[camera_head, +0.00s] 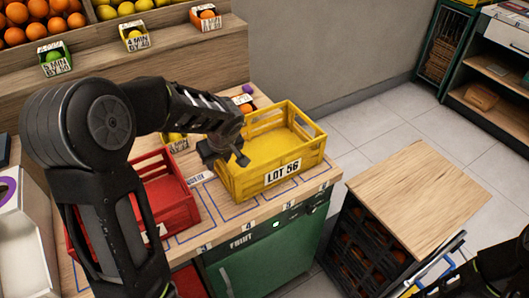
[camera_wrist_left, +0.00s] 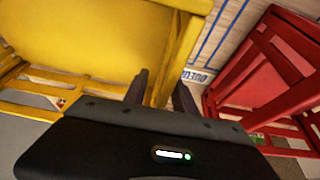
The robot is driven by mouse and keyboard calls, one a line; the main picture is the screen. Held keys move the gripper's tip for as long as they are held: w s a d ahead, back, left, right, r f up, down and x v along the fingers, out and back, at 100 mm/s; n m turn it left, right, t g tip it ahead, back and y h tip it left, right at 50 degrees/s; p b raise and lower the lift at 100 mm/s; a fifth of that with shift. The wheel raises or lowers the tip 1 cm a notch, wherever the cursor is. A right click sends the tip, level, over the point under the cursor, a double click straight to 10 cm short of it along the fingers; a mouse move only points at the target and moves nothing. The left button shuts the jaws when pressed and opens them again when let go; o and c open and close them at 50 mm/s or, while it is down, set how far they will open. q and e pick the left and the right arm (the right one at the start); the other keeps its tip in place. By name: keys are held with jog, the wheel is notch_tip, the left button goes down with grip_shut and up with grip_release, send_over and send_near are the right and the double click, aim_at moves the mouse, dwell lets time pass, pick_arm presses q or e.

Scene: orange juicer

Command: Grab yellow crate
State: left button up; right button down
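The yellow crate (camera_head: 283,171), labelled "LOT 56", stands upright on the wooden counter in the head view. It also fills the upper left of the left wrist view (camera_wrist_left: 85,45). My left gripper (camera_head: 224,153) is at the crate's left side wall. In the left wrist view its two dark fingers (camera_wrist_left: 162,90) are spread apart, with the crate's wall edge between them. I cannot tell whether the fingers touch it. Part of my right arm shows at the lower right of the head view; its gripper cannot be made out.
A red crate (camera_head: 168,197) stands on the counter (camera_head: 228,203) just left of the yellow one. Fruit bins (camera_head: 40,25) rise behind. A wooden-topped cart (camera_head: 415,195) with a dark crate stands to the right. Floor between cart and wall is clear.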

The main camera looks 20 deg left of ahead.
pick_arm(q)
jog(key=shift+c, duration=0.4)
grip_shut()
dwell(0.9)
